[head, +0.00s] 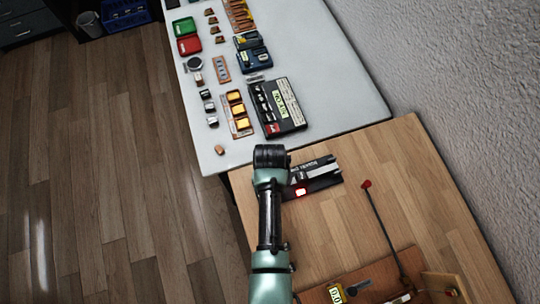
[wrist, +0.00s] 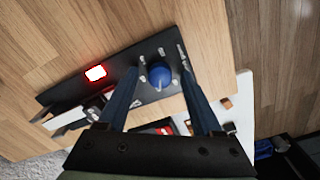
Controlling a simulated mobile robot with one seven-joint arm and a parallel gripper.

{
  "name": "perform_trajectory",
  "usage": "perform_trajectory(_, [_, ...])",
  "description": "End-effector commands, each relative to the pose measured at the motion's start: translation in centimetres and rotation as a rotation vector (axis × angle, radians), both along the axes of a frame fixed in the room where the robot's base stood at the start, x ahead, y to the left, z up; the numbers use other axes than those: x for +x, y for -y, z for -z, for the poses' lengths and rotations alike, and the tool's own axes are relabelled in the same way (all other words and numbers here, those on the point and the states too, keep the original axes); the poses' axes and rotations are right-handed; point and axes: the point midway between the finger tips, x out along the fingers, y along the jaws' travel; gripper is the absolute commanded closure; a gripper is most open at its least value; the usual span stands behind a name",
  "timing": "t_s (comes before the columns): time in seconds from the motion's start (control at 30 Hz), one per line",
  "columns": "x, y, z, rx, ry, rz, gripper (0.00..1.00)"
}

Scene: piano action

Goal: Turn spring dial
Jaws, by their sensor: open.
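The spring dial appears to be the round blue knob (wrist: 160,75) on a black panel (wrist: 75,86) in the wrist view. Pale marks ring the knob, and a red light (wrist: 95,73) glows farther left on the panel. My gripper (wrist: 157,64) is open, with one finger on each side of the knob in this view. I cannot tell whether the fingers touch it or how far above it they are. In the head view the panel (head: 322,168) lies on the wooden table, partly covered by my arm, which hides the knob.
A white table (head: 290,40) behind holds a labelled black case (head: 277,107), yellow blocks on a tray, and red and green boxes. On the wooden table (head: 395,150), a thin rod with a red tip (head: 366,184) rises at right. Wood around the panel is mostly bare.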

Motion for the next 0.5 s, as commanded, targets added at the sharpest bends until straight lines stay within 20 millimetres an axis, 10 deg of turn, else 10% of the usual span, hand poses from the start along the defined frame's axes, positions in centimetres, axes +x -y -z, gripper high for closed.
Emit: perform_trajectory(0.5, [0.1,0.0,-6.9,0.0,0.005,0.0,0.33])
